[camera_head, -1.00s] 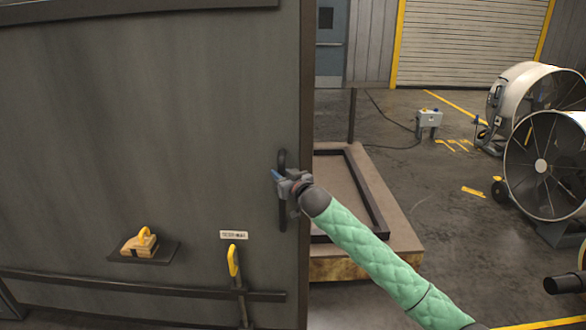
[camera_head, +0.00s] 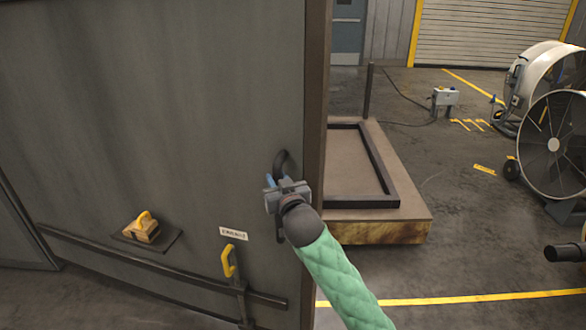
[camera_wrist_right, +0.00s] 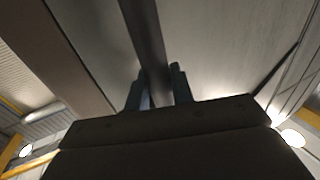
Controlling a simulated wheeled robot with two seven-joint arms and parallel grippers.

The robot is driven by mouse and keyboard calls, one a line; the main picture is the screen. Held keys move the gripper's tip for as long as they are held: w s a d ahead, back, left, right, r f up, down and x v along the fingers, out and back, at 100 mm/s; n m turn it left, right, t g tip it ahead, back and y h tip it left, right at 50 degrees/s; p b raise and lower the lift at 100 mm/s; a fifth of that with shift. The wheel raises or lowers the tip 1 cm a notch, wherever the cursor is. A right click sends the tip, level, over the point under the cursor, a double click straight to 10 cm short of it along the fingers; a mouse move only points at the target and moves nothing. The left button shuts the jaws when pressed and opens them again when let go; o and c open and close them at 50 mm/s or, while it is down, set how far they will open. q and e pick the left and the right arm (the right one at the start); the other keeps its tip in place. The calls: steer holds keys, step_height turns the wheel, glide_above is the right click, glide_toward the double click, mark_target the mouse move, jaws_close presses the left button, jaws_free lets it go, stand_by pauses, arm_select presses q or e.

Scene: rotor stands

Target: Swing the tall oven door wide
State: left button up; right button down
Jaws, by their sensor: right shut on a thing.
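The tall oven door (camera_head: 170,100) is a large dark grey panel filling the left of the head view, set at an angle. Its dark upright bar handle (camera_head: 281,163) is near the door's right edge. My right gripper (camera_head: 273,186) is at this handle, its blue fingers shut around the bar. In the right wrist view the handle bar (camera_wrist_right: 146,45) runs between the two fingers (camera_wrist_right: 158,90), with the door face behind it. The gripper hides the middle of the handle. My left gripper is not in view.
A low platform with a dark frame (camera_head: 385,205) stands right of the door edge.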

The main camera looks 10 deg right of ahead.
steer(key=s+a, duration=0.7)
steer(key=s, duration=0.5)
steer(key=shift+s+a+f, duration=0.25)
steer(key=shift+a+f, duration=0.05)
steer(key=shift+f, duration=0.15)
steer(key=c, duration=1.4)
jaws_free()
steer(key=shift+s+r, duration=0.1)
steer(key=shift+s, duration=0.05)
steer(key=shift+o, duration=0.7)
steer(key=shift+s+a+r, duration=0.15)
steer(key=shift+s+a, duration=0.1)
steer(key=shift+s, duration=0.05)
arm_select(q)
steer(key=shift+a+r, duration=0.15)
arm_select(e)
steer(key=shift+r, duration=0.35)
